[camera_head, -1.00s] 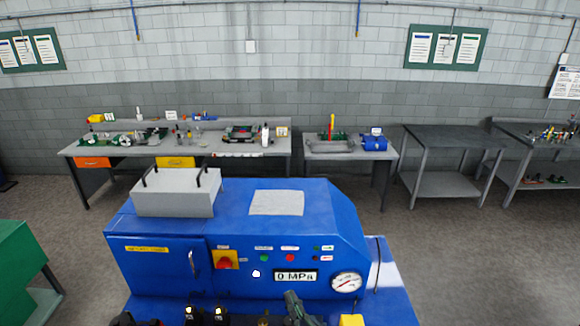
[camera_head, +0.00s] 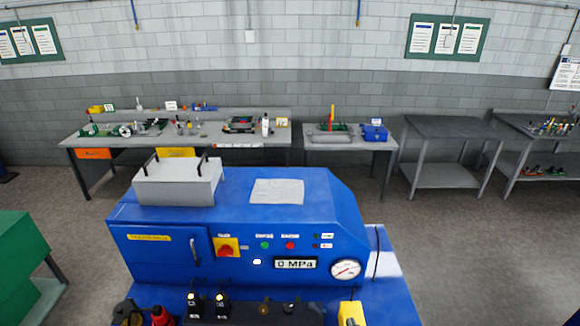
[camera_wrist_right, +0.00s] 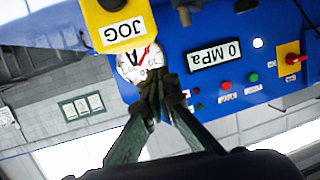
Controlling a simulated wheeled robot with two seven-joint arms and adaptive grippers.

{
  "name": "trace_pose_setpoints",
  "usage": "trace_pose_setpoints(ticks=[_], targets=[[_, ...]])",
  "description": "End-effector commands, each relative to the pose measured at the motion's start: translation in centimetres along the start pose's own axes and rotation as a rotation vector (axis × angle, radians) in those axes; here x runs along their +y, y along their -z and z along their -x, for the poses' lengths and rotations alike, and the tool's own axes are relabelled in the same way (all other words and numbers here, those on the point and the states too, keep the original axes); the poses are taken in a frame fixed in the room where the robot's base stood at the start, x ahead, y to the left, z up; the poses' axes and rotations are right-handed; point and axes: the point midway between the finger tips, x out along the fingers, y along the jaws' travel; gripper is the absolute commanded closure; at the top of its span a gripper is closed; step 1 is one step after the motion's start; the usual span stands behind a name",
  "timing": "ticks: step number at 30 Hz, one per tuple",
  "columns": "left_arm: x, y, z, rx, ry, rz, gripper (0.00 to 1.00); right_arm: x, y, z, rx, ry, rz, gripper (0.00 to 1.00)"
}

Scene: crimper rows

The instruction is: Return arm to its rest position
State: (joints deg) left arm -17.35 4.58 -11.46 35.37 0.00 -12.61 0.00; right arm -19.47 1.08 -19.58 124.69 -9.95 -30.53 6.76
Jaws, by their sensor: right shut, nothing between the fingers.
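My right gripper (camera_wrist_right: 158,90) shows in the right wrist view with its two dark fingers together at the tips, shut and empty. Behind the fingertips are the pressure gauge (camera_wrist_right: 139,62) and the blue front of the machine (camera_wrist_right: 222,75). My left gripper is in neither view.
The blue machine (camera_head: 290,225) fills the middle foreground, with a "0 MPa" display (camera_head: 296,263) and a gauge (camera_head: 345,269). A yellow JOG box (camera_wrist_right: 113,24) is close to the fingers. Black fittings (camera_head: 207,303) stand along the ledge. Workbenches (camera_head: 222,138) line the back wall.

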Motion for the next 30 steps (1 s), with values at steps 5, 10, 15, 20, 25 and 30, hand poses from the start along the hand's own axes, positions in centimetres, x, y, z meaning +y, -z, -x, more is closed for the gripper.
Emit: trace_pose_setpoints(ticks=[5, 10, 15, 20, 25, 30], targets=[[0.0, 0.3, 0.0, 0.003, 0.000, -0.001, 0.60, 6.5, -8.9, 6.5, -0.373, -0.104, -0.002, 1.00], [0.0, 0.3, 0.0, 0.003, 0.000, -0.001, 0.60, 9.4, -13.8, 12.6, -0.622, -0.150, -0.009, 1.00], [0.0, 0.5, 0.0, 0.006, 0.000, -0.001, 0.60, 11.0, -16.5, 17.7, -0.796, -0.174, -0.014, 1.00], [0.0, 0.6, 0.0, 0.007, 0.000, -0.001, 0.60, 11.9, -18.2, 22.1, -0.931, -0.187, -0.022, 1.00], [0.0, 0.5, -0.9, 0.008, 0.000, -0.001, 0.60, 12.2, -21.5, 23.3, -1.013, -0.187, -0.025, 1.00], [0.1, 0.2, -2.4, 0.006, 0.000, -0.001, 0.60, 12.4, -26.4, 21.2, -1.025, -0.179, -0.025, 1.00]])
